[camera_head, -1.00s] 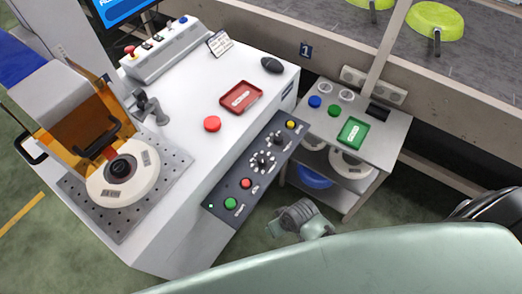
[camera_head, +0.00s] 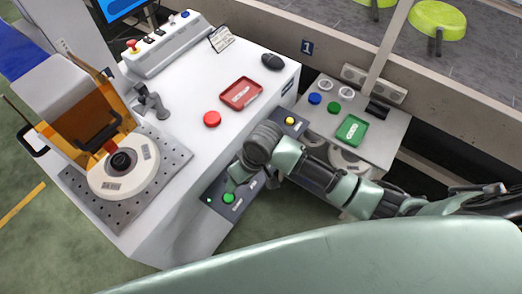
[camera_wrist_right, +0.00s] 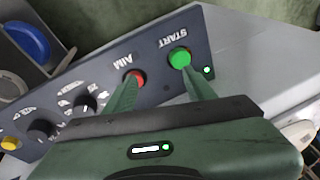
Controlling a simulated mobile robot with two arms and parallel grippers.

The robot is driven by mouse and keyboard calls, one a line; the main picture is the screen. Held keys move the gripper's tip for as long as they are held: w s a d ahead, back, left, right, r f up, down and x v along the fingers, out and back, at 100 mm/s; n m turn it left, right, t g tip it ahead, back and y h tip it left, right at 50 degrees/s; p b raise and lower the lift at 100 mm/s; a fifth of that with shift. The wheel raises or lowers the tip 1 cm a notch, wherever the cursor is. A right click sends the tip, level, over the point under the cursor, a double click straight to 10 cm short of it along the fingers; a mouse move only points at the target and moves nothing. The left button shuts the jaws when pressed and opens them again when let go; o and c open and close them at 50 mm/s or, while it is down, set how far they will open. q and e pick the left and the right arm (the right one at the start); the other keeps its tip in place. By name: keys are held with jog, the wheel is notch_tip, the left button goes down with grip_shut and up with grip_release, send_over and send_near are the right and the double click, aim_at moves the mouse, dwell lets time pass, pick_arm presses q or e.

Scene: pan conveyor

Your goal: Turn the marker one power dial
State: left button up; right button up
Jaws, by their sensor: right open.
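The dark control panel (camera_head: 213,188) runs along the table's front edge. The right wrist view shows two black dials on it, one nearer the red button (camera_wrist_right: 85,104) and one farther left (camera_wrist_right: 40,131). Their small labels are hard to read, so I cannot tell which is the power dial. My right arm hides both dials in the head view. My right gripper (camera_head: 250,183) is over the panel; in the right wrist view its open, empty fingers (camera_wrist_right: 163,84) are near the red AIM button (camera_wrist_right: 134,77) and green START button (camera_wrist_right: 180,57), to the right of the dials. My left gripper is not in view.
A yellow button (camera_head: 290,121) is at the panel's far end. A red tray (camera_head: 241,93) and red button (camera_head: 212,119) are on the white table. A marking machine with a white disc (camera_head: 135,176) stands left. A side cart with a green tray (camera_head: 351,130) is right.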

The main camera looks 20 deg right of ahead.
jog(key=w+d+r+h, duration=0.1)
jog(key=w+d, duration=0.2)
jog(key=w+d+r+m+g+h, duration=0.1)
jog(key=w+d+r, duration=0.1)
jog(key=w+d, duration=0.1)
jog(key=w+d+r+h, duration=0.1)
jog(key=w+d, duration=0.2)
jog(key=shift+w+r+m, duration=0.2)
jog(key=shift+m, duration=0.1)
jog(key=shift+d+f, duration=0.15)
jog(key=shift+f, duration=0.05)
notch_tip(320, 180, down, 7)
jog(key=shift+f, duration=0.1)
jog(key=shift+c, duration=0.3)
grip_shut()
